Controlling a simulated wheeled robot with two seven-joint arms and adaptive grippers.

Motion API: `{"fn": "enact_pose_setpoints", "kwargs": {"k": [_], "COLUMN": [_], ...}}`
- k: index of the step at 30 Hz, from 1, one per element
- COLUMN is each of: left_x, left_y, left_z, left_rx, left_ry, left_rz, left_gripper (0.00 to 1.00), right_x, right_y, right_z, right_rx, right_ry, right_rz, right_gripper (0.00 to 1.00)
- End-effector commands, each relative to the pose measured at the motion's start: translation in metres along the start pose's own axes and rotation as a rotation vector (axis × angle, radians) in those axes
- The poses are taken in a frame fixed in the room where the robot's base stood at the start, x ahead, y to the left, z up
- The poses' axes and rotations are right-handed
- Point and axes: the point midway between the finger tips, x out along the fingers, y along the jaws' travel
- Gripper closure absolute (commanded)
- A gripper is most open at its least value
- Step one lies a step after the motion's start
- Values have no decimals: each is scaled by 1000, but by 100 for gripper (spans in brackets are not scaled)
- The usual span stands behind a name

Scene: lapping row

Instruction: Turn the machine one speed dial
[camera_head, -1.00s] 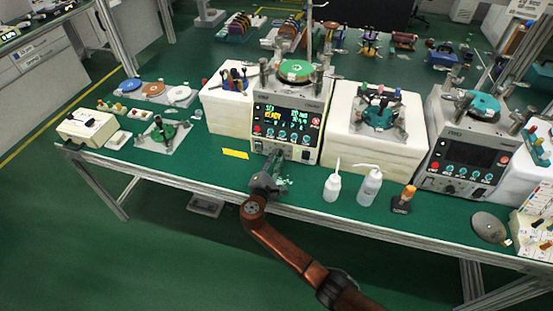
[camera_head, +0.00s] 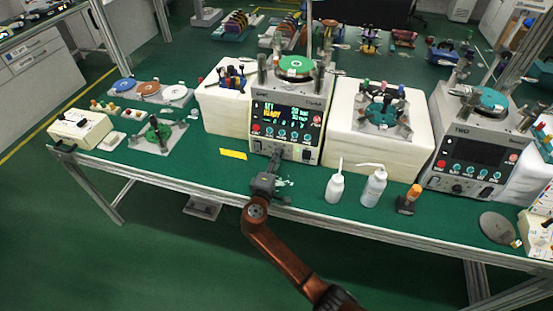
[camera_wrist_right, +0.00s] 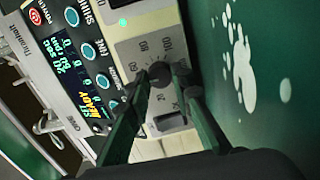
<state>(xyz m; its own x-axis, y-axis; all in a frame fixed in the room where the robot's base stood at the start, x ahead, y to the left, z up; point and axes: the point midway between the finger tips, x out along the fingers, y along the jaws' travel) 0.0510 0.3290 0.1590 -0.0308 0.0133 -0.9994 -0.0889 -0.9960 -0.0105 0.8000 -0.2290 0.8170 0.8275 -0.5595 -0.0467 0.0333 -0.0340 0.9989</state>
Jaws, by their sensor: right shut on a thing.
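Machine one (camera_head: 288,121) is the white lapping machine with a lit display (camera_head: 284,112) and a green plate (camera_head: 296,66) on top. My right gripper (camera_head: 276,157) reaches its lower front from below and hides the dial in the head view. In the right wrist view the black speed dial (camera_wrist_right: 160,73) sits on a light panel with a ring of numbers. The fingers of my right gripper (camera_wrist_right: 161,80) are shut on the dial, one on each side. A dark switch (camera_wrist_right: 168,121) is beside it. My left gripper is not in view.
Two white bottles (camera_head: 335,187) and an orange-capped bottle (camera_head: 408,199) stand right of my gripper. A yellow label (camera_head: 233,154) lies to the left. A second machine (camera_head: 468,150) with a dark screen stands at the right. White spots mark the green table beside the gripper.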

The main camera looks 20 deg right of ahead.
Motion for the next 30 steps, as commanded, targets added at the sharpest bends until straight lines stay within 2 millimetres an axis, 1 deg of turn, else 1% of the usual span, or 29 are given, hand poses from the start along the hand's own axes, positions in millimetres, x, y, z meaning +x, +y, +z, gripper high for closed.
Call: {"fn": "enact_pose_setpoints", "kwargs": {"k": [14,15,22,30], "left_x": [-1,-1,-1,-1], "left_y": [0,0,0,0], "left_z": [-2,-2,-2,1], "left_rx": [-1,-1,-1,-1], "left_ry": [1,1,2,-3], "left_rz": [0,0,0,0], "left_gripper": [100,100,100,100], "right_x": [0,0,0,-1], "right_y": [-2,-2,-1,-1], "right_z": [1,1,0,0], "right_rx": [11,11,10,11], "right_ry": [-1,-1,0,0], "right_rz": [-3,-3,-2,-1], "right_gripper": [100,76,61,61]}}
